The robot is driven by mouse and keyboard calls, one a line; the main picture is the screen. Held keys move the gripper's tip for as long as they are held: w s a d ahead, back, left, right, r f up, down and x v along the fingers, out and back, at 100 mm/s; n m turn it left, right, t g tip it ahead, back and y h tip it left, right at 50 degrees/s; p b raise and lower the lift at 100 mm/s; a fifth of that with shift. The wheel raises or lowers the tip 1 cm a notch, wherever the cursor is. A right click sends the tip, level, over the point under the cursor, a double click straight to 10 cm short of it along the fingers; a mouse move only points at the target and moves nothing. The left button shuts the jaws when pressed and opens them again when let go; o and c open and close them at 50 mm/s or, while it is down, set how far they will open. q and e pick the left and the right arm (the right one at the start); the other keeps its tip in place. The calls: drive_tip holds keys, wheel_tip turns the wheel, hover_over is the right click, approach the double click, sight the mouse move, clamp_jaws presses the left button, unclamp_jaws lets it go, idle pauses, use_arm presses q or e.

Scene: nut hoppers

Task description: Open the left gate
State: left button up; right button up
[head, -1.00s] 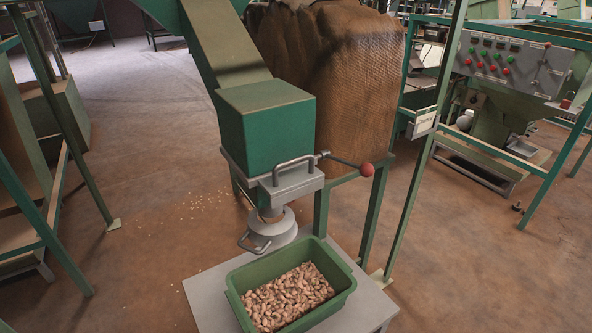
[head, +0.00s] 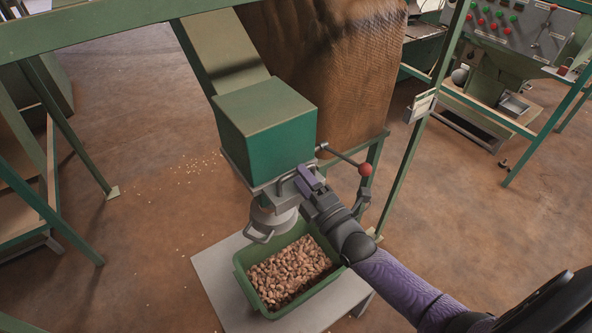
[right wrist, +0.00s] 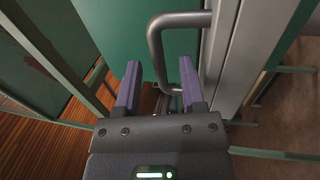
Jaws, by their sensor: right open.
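The gate is a grey metal slide under the green hopper box (head: 268,135), with a bent grey handle (head: 283,181) on its front. A lever with a red ball knob (head: 365,169) sticks out to its right. My right gripper (head: 309,176) reaches in from the right to the front of the gate. In the right wrist view its two purple fingers (right wrist: 159,85) are apart, with nothing held. The grey handle (right wrist: 160,50) stands just beyond and between the fingertips. I cannot tell whether they touch. My left gripper is not in view.
A green bin (head: 244,281) of nuts (head: 290,268) stands on a grey table (head: 214,288) under the spout (head: 272,221). Green frame posts (head: 417,130) stand to the right. Spilled nuts lie on the floor at left.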

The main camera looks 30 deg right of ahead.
drive_tip(key=shift+x, duration=1.25)
clamp_jaws()
idle(0.5)
